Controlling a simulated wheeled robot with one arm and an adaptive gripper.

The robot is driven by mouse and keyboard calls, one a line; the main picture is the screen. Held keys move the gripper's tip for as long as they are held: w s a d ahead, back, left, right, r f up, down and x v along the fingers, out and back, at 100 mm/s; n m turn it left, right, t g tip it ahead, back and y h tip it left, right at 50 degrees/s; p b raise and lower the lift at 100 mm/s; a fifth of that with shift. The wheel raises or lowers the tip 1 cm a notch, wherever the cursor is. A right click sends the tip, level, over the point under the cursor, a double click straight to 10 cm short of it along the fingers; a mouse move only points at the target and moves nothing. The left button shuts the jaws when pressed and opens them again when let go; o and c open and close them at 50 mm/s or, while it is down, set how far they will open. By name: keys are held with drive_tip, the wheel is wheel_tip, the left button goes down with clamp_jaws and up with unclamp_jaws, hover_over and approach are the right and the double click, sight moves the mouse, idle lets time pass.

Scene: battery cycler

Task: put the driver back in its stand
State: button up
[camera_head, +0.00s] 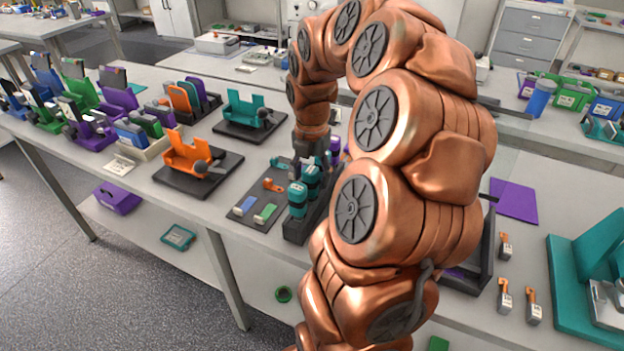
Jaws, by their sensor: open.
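My gripper (308,160) is at the end of my copper arm, pointing down over the middle of the table. It is small and partly hidden here; its jaws are open. Below and beside it is a long dark stand (296,229) holding upright teal and black cylinders (298,196). Purple and grey upright pieces show close behind the gripper, partly covered by my arm. I cannot tell which of these pieces is the driver, or whether the gripper touches one.
A dark mat (240,215) left of the stand bears blue, green and orange pieces. Orange (190,158) and teal (247,112) fixtures stand on black bases farther left. A purple sheet (514,200) and several small orange-topped pieces lie right of my arm.

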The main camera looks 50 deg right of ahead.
drive_tip(key=shift+r+b, duration=0.75)
drive_tip(key=shift+r, duration=4.35)
drive_tip(key=s+a+f+m, duration=0.2)
drive_tip(key=a+m, duration=0.2)
drive_tip(key=a, duration=0.5)
drive_tip(key=s+a+f+m, duration=0.15)
drive_tip(key=a+m, duration=0.25)
drive_tip(key=a, duration=0.5)
drive_tip(key=s+a+f+m+g, duration=0.1)
drive_tip(key=s+a+f+m, duration=0.3)
drive_tip(key=s+m, duration=0.2)
drive_tip(key=s+a+f+m, duration=0.4)
drive_tip(key=s+a+m, duration=0.1)
drive_tip(key=s+m, duration=0.2)
drive_tip(key=shift+s+a+g, duration=0.2)
drive_tip(key=shift+s+g, duration=0.2)
drive_tip(key=shift+s, duration=0.05)
drive_tip(key=shift+f, duration=0.1)
drive_tip(key=shift+c, duration=0.3)
